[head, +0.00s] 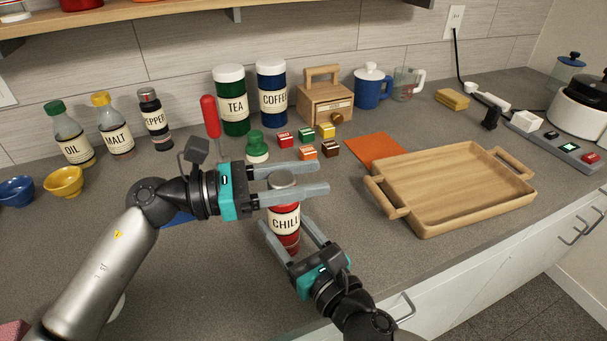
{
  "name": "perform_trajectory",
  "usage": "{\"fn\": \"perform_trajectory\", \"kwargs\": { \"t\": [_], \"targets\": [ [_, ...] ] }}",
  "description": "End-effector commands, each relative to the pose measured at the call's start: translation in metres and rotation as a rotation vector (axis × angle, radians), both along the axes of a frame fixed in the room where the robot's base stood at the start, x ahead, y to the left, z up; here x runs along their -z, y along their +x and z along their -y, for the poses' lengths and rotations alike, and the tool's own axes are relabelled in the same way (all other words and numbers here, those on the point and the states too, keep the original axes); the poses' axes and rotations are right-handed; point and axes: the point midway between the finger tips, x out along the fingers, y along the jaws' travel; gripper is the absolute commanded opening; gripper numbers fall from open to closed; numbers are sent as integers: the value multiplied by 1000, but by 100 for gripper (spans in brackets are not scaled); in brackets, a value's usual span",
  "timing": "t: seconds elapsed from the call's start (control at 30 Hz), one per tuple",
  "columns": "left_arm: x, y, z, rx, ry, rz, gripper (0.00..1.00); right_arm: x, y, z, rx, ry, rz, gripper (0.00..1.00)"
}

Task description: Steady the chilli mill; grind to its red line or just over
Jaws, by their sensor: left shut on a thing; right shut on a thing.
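The chilli mill (285,222) stands upright on the grey counter, with a red body, a cream label and a grey cap. My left gripper (322,178) reaches in from the left and is shut on the mill's cap, one finger behind it and one in front. The front finger hides part of the mill just below the cap. My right gripper (289,224) comes from the lower right and is shut on the mill's lower body, a finger on each side. I cannot make out the red line or the ground level.
A wooden tray (408,225) stands to the right, beside an orange cloth (376,150). Small coloured boxes (306,136) and a green-topped shaker (258,150) are behind the mill. The pepper mill (154,119) and bottles stand at the back left.

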Motion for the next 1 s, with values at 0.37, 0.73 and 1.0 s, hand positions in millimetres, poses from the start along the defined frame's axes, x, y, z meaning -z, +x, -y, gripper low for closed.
{"fn": "perform_trajectory", "kwargs": {
  "t": [0.37, 0.73, 1.0],
  "targets": [
    [1, 0, 0, 2, 2, 0, 62, 1, 0, 0, 0, -1, -2, 3],
    [0, 0, 0, 1, 0, 0, 81, 1, 0, 0, 0, 0, -2, 3],
    [1, -4, -23, -2, 3, -2, 81, 1, 0, 0, 0, 0, -2, 3]
  ]
}}
